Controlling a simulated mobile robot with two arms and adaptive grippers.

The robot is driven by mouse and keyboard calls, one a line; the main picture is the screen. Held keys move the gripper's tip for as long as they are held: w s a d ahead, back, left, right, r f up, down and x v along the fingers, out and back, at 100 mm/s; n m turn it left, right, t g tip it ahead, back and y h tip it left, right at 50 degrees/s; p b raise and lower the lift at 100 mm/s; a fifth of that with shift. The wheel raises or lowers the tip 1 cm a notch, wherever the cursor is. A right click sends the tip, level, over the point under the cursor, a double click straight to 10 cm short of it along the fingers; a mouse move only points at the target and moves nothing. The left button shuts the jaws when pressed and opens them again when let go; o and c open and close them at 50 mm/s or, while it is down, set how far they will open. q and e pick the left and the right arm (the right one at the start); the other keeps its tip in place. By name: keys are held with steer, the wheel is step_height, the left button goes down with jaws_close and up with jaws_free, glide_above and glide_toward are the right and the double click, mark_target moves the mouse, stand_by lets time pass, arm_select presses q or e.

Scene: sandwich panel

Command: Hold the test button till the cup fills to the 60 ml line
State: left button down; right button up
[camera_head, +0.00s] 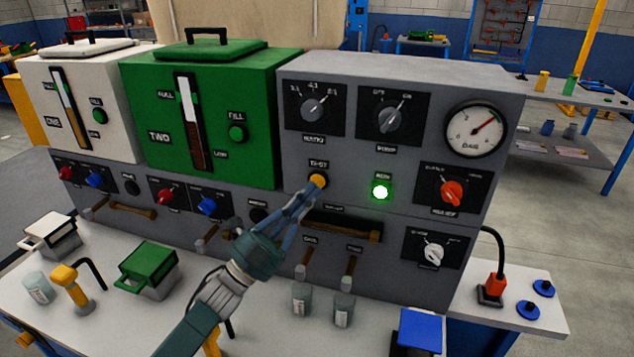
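The yellow test button (318,180) is on the grey panel (335,215), under a small label. My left gripper (313,190) reaches up to it from below; its fingers come together with the tips at the button. Whether they press it in, I cannot tell. Two small clear cups, one on the left (301,299) and one on the right (343,309), stand on the table below the two spouts. Their marks and liquid level are too small to read. My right gripper is not in view.
A green lamp (381,191) is lit right of the button. A gauge (475,129) and several knobs fill the panel's right side. White (95,125) and green (225,80) tanks stand left. A blue box (419,331) and another cup (38,287) stand on the table.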

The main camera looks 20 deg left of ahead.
arm_select(q)
steer(key=shift+w, duration=0.15)
steer(key=shift+w+b, duration=0.3)
steer(key=shift+w, duration=0.35)
stand_by(7.2)
